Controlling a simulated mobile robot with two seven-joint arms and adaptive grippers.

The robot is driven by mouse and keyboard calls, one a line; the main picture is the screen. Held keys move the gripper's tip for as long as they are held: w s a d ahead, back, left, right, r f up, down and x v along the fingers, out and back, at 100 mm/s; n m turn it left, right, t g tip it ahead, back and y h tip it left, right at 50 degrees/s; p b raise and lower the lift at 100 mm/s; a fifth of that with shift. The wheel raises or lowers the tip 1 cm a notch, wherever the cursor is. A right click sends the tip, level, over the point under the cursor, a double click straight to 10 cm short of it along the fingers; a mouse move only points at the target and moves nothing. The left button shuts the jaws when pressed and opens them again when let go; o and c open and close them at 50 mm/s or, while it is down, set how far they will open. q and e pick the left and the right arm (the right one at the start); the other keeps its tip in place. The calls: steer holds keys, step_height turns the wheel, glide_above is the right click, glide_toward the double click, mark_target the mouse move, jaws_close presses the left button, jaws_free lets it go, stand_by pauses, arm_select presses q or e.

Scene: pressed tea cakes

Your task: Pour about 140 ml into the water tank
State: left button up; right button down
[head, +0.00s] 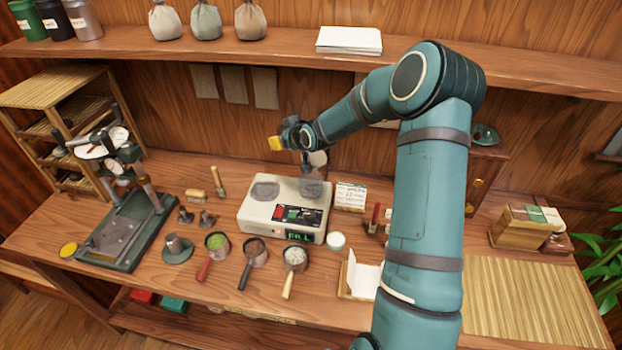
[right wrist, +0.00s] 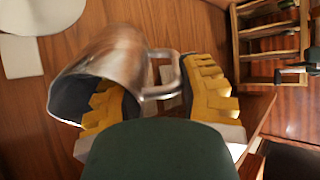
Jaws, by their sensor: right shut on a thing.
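My right gripper (head: 290,140) is above the pale machine (head: 285,208) on the bench. In the right wrist view the gripper (right wrist: 160,95) is shut on a metal jug (right wrist: 115,55), with the yellow fingers at its handle. The jug's dark open mouth faces lower left in that view; whether it holds water is not visible. In the head view a small grey shape, apparently the jug (head: 317,159), hangs below the gripper. Directly under it is a clear round vessel, apparently the water tank (head: 313,189), on the machine's right rear. Its water level is unclear. My left gripper is not in view.
A green-based press (head: 120,235) stands at the left. Several handled cups, including one with green contents (head: 217,243), line the front. A shelf (head: 250,52) runs behind. A bamboo mat (head: 530,305) lies at right.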

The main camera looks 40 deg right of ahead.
steer(key=shift+r+t, duration=0.2)
steer(key=shift+t, duration=0.1)
steer(key=shift+r+t+b, duration=0.1)
steer(key=shift+t+b, duration=0.3)
steer(key=shift+b, duration=0.05)
stand_by(0.3)
steer(key=shift+b, duration=0.45)
steer(key=shift+w+f+t+b, duration=0.25)
steer(key=shift+f+t+b, duration=0.25)
steer(key=shift+t+b, duration=0.45)
